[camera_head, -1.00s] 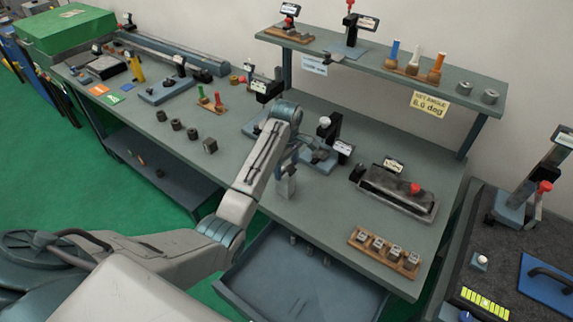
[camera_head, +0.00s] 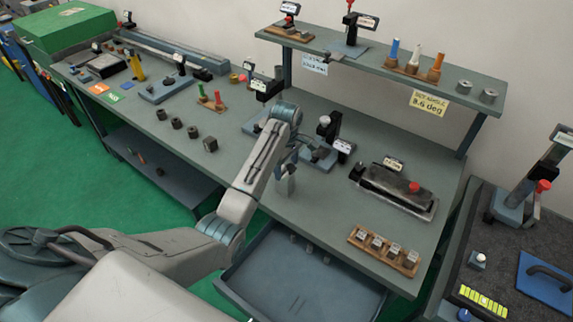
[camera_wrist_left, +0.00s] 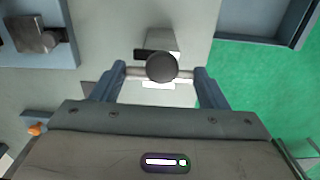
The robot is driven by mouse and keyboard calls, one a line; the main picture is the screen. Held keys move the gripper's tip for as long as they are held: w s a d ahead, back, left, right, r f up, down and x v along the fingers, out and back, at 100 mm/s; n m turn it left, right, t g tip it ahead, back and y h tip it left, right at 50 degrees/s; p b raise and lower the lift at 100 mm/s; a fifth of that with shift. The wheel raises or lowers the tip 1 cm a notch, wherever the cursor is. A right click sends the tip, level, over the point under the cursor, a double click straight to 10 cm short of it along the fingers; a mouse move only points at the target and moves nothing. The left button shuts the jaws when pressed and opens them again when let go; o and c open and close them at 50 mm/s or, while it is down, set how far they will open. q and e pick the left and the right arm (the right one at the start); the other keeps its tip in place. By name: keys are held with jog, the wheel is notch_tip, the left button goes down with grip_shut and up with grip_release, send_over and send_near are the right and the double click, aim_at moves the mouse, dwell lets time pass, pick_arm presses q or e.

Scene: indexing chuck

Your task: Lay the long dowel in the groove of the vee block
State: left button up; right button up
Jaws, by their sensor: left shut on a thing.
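My left gripper (camera_head: 286,180) is low over the middle of the bench, near its front edge. In the left wrist view its two blue fingers (camera_wrist_left: 161,74) are closed on a dark round thing (camera_wrist_left: 162,67), seen end-on. I cannot tell its length or whether it is the long dowel. A pale grey block (camera_wrist_left: 161,40) with a dark strip beside it shows behind the held thing. I cannot tell if this is the vee block or whether the two touch. My right gripper is not in view.
A blue-based fixture (camera_head: 322,158) stands just behind the gripper. A dark clamp fixture with a red knob (camera_head: 395,190) and a wooden rack of small blocks (camera_head: 384,250) are to the right. An open drawer (camera_head: 300,285) juts out below. Several dark round pieces (camera_head: 177,123) lie left.

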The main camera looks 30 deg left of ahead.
pick_arm(q)
jog(key=shift+f, duration=0.55)
dwell(0.4)
jog(key=o, duration=1.1)
